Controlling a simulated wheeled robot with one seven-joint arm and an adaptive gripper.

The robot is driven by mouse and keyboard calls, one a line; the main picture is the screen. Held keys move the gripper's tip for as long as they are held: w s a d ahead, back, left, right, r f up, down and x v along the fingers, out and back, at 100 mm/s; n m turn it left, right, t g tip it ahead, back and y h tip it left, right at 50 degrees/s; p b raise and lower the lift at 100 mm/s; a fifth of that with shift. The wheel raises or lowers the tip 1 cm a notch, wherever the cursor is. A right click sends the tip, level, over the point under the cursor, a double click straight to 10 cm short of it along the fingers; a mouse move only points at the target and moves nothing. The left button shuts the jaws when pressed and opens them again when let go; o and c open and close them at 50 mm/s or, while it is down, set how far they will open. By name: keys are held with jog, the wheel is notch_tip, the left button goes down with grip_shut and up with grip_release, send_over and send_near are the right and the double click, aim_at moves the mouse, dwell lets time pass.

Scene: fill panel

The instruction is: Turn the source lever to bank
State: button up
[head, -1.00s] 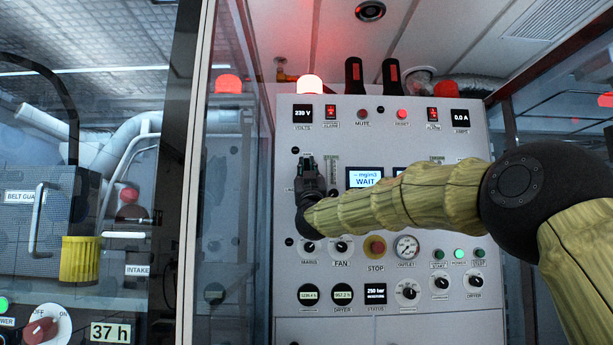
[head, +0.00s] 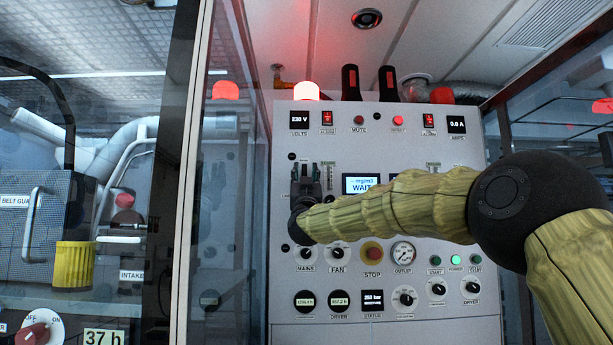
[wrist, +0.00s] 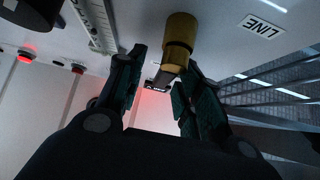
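My gripper (head: 305,168) is at the upper left of the grey control panel (head: 400,275), fingers pointing at its face. In the wrist view my gripper (wrist: 163,65) is open, its two dark fingers spread apart. A brass-coloured cylindrical piece (wrist: 179,40), which may be the source lever, stands out from the panel near the fingertips, closer to the right finger. I cannot tell whether they touch. A "LINE" label (wrist: 264,26) is beside it. In the head view my gripper hides the lever; no "bank" label is readable.
A blue display reading "WAIT" (head: 361,184) is right of my gripper. Below my arm are the MAINS knob (head: 306,253), FAN knob (head: 338,254) and red STOP button (head: 373,253). A glass partition (head: 225,200) stands close on the left.

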jog(key=v, duration=1.2)
dwell(0.6)
